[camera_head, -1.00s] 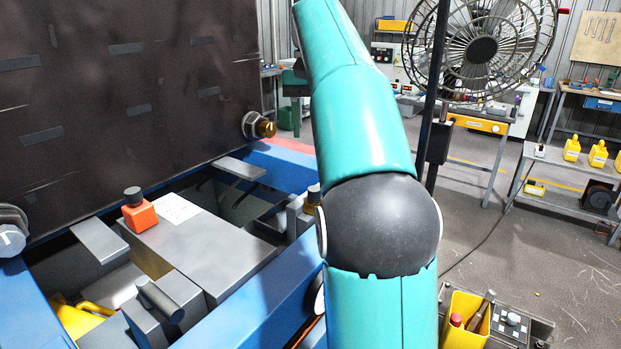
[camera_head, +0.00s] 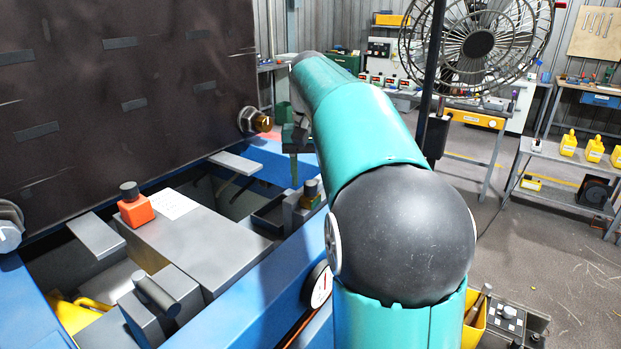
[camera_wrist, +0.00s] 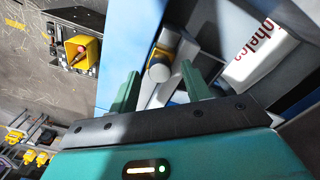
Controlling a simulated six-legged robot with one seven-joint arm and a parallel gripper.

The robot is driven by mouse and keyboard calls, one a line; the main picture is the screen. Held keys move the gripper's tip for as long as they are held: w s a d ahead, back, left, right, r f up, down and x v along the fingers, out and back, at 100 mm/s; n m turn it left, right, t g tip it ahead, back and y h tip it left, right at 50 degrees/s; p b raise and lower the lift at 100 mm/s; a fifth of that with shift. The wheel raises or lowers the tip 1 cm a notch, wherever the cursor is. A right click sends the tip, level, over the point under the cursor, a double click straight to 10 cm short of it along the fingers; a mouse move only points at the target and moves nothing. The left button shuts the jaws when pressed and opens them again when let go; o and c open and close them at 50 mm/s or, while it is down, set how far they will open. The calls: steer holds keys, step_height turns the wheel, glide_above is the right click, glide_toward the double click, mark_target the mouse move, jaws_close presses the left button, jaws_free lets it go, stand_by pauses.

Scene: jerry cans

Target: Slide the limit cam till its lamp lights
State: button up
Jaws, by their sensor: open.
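A yellow block with a rounded grey knob (camera_wrist: 161,66) lies between and beyond my fingertips in the wrist view. In the head view a small brass-coloured block with a dark knob (camera_head: 311,193) stands on a grey rail on the blue frame's right side. An orange block with a black knob (camera_head: 136,210) sits on a grey plate further left. I cannot tell for sure which is the limit cam. I see no lit lamp on the machine. My gripper (camera_wrist: 160,72) is open and empty, green fingers apart; in the head view it (camera_head: 294,170) points down, partly hidden by my arm.
The blue frame (camera_head: 250,290) surrounds an open pit with grey plates. A large dark panel (camera_head: 130,80) rises behind it at left. A white lettered sheet or bag (camera_wrist: 262,55) lies right of the knob. A yellow bin (camera_wrist: 82,52) stands on the floor side.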

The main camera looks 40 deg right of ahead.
steer(key=shift+f, duration=0.65)
steer(key=shift+c, duration=0.2)
jaws_close()
steer(key=shift+w+d, duration=0.35)
steer(key=shift+d, duration=0.65)
steer(key=shift+w+d, duration=0.4)
steer(key=shift+d, duration=0.65)
steer(key=shift+w+d, duration=0.35)
steer(key=shift+d, duration=0.65)
steer(key=shift+r, duration=0.1)
steer(key=shift+o, duration=0.2)
jaws_free()
